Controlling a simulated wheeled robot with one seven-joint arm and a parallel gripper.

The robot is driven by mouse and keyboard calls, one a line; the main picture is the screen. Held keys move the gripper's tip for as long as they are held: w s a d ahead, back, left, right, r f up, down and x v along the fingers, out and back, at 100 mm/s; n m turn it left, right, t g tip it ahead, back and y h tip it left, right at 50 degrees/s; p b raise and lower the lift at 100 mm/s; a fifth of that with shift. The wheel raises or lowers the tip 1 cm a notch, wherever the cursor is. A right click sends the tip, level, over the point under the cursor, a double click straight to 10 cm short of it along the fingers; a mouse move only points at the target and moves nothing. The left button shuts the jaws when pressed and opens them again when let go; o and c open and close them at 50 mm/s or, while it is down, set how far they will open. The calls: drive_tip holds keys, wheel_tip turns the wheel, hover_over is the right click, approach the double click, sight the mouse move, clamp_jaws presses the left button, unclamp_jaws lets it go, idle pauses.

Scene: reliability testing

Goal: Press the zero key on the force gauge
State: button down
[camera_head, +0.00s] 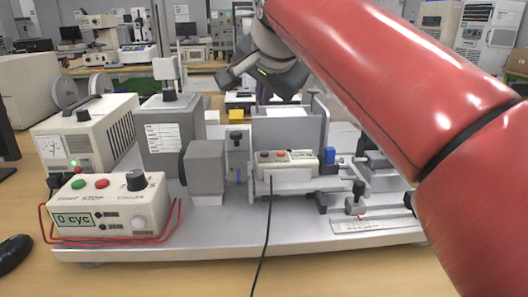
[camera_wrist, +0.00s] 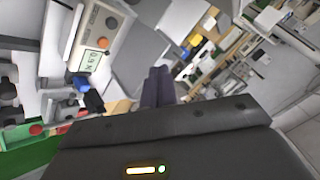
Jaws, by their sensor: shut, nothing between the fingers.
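The force gauge (camera_head: 288,158) is a small cream box on the test stand, with a dark button, an orange button (camera_head: 280,154) and a greenish display (camera_head: 302,156). In the wrist view the gauge (camera_wrist: 88,38) is at upper left, turned on its side, with a grey button (camera_wrist: 111,22) and a lit display (camera_wrist: 97,63). The key labels are too small to read. My gripper (camera_head: 270,75) is above and behind the gauge, apart from it. In the wrist view its dark fingers (camera_wrist: 158,80) are together and empty, to the right of the gauge.
A control box (camera_head: 108,205) with green and red buttons, a knob and a "0 cyc" display stands at front left. A grey motor block (camera_head: 206,167) is left of the gauge. A blue part (camera_head: 330,155) is right of it. A black cable (camera_head: 267,232) hangs in front.

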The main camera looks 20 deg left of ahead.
sight(265, 158)
drive_tip(key=shift+f+b, duration=2.55)
drive_tip(key=shift+f, duration=1.8)
drive_tip(key=shift+f, duration=0.15)
drive_tip(key=shift+f+b, duration=0.3)
drive_tip(key=shift+f, duration=0.3)
drive_tip(key=shift+r, duration=0.1)
drive_tip(key=shift+r+p, duration=0.55)
drive_tip(key=shift+r, duration=0.1)
drive_tip(key=shift+r, duration=0.1)
wheel_tip(265, 158, up, 5)
drive_tip(key=p, duration=0.4)
drive_tip(key=shift+p, duration=0.3)
